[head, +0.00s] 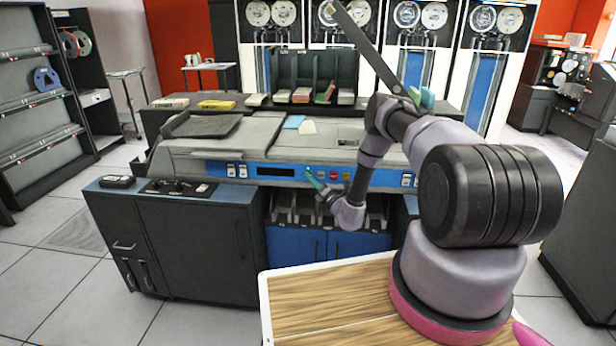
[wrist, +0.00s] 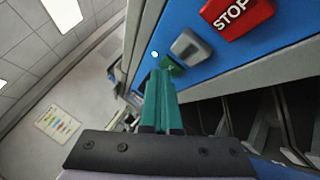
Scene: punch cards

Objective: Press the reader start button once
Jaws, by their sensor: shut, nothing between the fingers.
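The card reader (head: 262,148) is a wide grey machine with a blue front panel. In the wrist view, a green button (wrist: 172,65) on the blue panel is partly hidden behind my fingertips; no label on it is readable. My gripper (wrist: 165,74) has teal fingers, shut and empty, pointing at the panel. Its tips are at or very close to the green button; I cannot tell whether they touch. In the head view my gripper (head: 311,174) is at the panel, left of a red button (head: 333,175).
A grey button (wrist: 190,47) and a red STOP button (wrist: 237,15) are close beside the green one. A small white light (wrist: 155,54) is on the other side. Open dark slots (head: 300,212) lie below the panel. A wood-topped surface (head: 320,305) is in front.

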